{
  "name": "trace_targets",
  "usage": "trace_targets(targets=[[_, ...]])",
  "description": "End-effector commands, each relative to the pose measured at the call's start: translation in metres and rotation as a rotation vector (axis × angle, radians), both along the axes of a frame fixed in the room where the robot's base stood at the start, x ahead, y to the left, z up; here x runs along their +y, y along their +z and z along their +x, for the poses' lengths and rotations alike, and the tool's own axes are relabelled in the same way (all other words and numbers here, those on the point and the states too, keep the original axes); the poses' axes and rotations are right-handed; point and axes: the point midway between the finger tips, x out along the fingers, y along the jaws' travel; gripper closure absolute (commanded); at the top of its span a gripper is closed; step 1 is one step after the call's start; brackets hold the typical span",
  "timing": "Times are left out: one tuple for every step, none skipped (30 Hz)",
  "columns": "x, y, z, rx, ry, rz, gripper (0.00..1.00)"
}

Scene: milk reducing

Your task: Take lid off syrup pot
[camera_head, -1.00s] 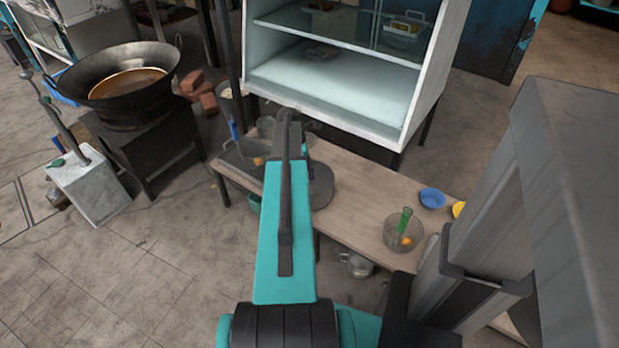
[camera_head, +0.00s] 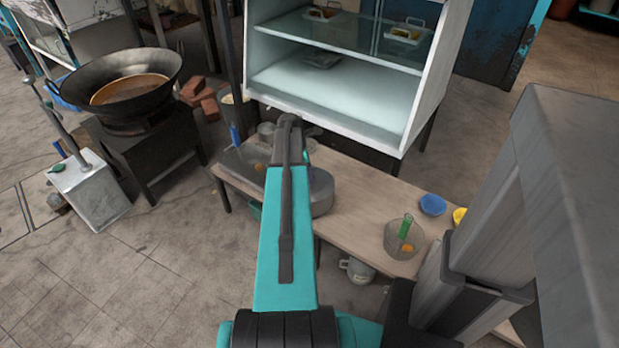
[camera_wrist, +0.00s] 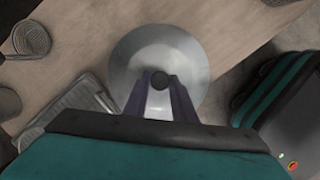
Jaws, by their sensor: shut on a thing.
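The lid (camera_wrist: 150,50) is a round, shiny metal disc with a small dark knob (camera_wrist: 159,82), seen from above in the wrist view. My gripper (camera_wrist: 159,80) is shut on the knob, with a purple finger on each side of it. The lid covers the pot's opening in this view, so I cannot tell whether it rests on the pot or is slightly raised. In the head view the round grey metal syrup pot (camera_head: 322,193) shows partly beside my teal arm, on the wooden table; my arm hides the gripper.
A grey tray (camera_wrist: 88,95) lies to the left of the lid. On the table's right part are a wire basket (camera_head: 404,240) with a green thing in it and a blue bowl (camera_head: 432,204). A glass-shelved cabinet (camera_head: 340,85) stands behind. Bare table lies between pot and basket.

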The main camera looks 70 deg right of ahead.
Motion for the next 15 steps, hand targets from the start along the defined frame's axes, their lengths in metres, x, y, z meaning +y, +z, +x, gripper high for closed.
trace_targets(targets=[[0.0, 0.002, 0.0, 0.0, 0.0, -0.001, 1.0], [0.0, 0.004, 0.0, 0.0, 0.0, -0.001, 1.0], [0.0, 0.006, 0.0, -0.001, 0.001, -0.002, 1.0], [0.0, 0.008, 0.0, -0.001, 0.001, -0.002, 1.0], [0.0, 0.01, 0.0, -0.001, 0.001, -0.002, 1.0], [0.0, 0.014, 0.0, -0.001, 0.001, -0.002, 1.0], [-0.001, 0.018, 0.0, -0.001, 0.001, -0.002, 1.0], [0.0, 0.022, 0.0, -0.001, 0.001, -0.002, 1.0], [-0.001, 0.027, 0.0, -0.002, 0.0, -0.003, 1.0], [-0.001, 0.032, 0.0, -0.001, 0.0, -0.003, 1.0], [-0.001, 0.036, 0.001, -0.002, 0.0, -0.003, 1.0], [0.006, 0.037, 0.003, -0.001, 0.002, -0.001, 1.0], [0.012, 0.037, 0.007, 0.0, 0.004, -0.001, 1.0], [0.017, 0.037, 0.01, 0.0, 0.004, -0.001, 1.0], [0.024, 0.038, 0.014, -0.001, 0.003, -0.001, 1.0]])
